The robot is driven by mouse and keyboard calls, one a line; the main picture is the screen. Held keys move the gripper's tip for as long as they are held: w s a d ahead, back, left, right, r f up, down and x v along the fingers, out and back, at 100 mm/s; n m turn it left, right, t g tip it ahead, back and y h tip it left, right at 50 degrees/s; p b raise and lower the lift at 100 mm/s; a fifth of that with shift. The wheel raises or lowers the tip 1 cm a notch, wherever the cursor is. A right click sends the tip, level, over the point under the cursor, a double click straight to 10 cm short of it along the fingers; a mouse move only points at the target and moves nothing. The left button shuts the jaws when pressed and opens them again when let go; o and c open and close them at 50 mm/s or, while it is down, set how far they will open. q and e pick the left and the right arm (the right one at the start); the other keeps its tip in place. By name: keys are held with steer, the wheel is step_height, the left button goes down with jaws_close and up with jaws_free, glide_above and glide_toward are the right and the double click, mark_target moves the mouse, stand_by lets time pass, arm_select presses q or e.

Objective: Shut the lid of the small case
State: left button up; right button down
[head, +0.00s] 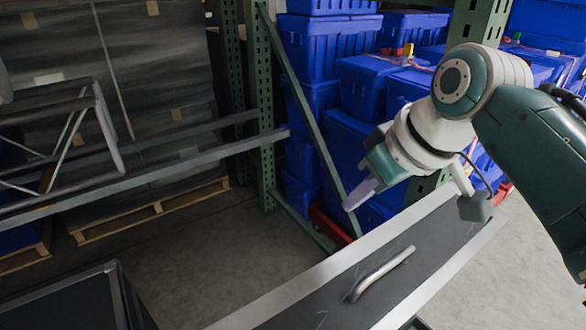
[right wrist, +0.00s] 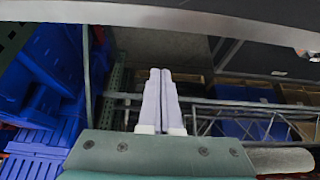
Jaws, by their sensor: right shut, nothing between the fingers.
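A dark grey panel with pale metal edging (head: 440,248) and a silver bar handle (head: 380,274) runs diagonally across the lower middle of the head view. It looks like a case lid, but its hinge and the case body under it are not clear. My right gripper (head: 362,194) is shut and empty, just beyond the panel's far edge, fingers pointing down and left. In the right wrist view its fingers (right wrist: 160,95) are together, and a dark panel with a pale edge (right wrist: 150,16) crosses the top. I cannot see contact. My left gripper is out of view.
A black box with metal edges (head: 62,304) stands at the lower left. Blue totes (head: 325,50) fill a green rack (head: 262,110) behind my right arm. Metal rails (head: 150,150) and a wooden pallet (head: 150,212) are at the left. Bare floor (head: 210,250) lies between.

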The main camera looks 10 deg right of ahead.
step_height(320, 180, down, 8)
steer(key=shift+w+a+f+b, duration=0.1)
steer(key=shift+w+b, duration=0.05)
steer(key=shift+b, duration=0.15)
steer(key=shift+f, duration=0.1)
stand_by(0.4)
steer(key=shift+s, duration=0.2)
